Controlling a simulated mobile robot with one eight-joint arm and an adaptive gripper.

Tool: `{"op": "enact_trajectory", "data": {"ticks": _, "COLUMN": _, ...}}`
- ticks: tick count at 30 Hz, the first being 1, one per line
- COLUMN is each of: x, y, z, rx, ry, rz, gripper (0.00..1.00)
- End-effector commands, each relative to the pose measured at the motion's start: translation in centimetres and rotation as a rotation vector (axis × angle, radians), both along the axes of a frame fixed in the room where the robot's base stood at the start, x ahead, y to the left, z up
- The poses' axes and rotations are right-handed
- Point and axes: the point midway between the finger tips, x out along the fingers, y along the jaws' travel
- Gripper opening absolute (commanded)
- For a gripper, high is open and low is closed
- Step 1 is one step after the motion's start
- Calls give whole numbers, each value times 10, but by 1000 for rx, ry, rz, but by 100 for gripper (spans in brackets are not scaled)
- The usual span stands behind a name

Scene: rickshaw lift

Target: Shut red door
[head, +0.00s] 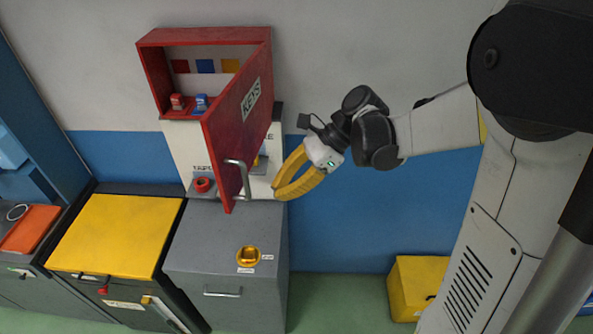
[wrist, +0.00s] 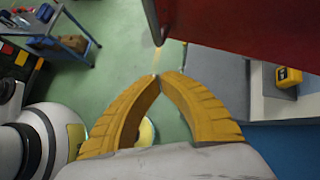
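The red door (head: 237,122), lettered KEYS, stands swung out from the red key cabinet (head: 153,75) on the wall. Its grey handle (head: 243,178) is near the lower free edge. My gripper (head: 276,193) is to the right of the door's lower part, on the lettered side. In the wrist view the yellow fingertips (wrist: 158,75) meet with nothing between them. The door (wrist: 235,25) fills the upper right there, beyond the fingertips. I cannot tell whether gripper and door touch.
Inside the cabinet are a red key block (head: 178,102) and a blue one (head: 201,103). Below stands a grey cabinet (head: 215,230) with a yellow knob (head: 248,256), beside a yellow-topped cabinet (head: 115,232). A yellow box (head: 408,287) is on the floor.

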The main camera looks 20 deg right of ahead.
Motion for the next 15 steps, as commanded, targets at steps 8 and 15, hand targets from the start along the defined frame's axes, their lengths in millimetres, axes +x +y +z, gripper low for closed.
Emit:
{"op": "enact_trajectory", "data": {"ticks": 8, "x": 0, "y": 36, "z": 0, "rx": -1, "ry": -1, "rz": 2, "gripper": 0}}
{"op": "enact_trajectory", "data": {"ticks": 15, "x": 0, "y": 40, "z": -1, "rx": -1, "ry": 0, "rz": 0, "gripper": 0}}
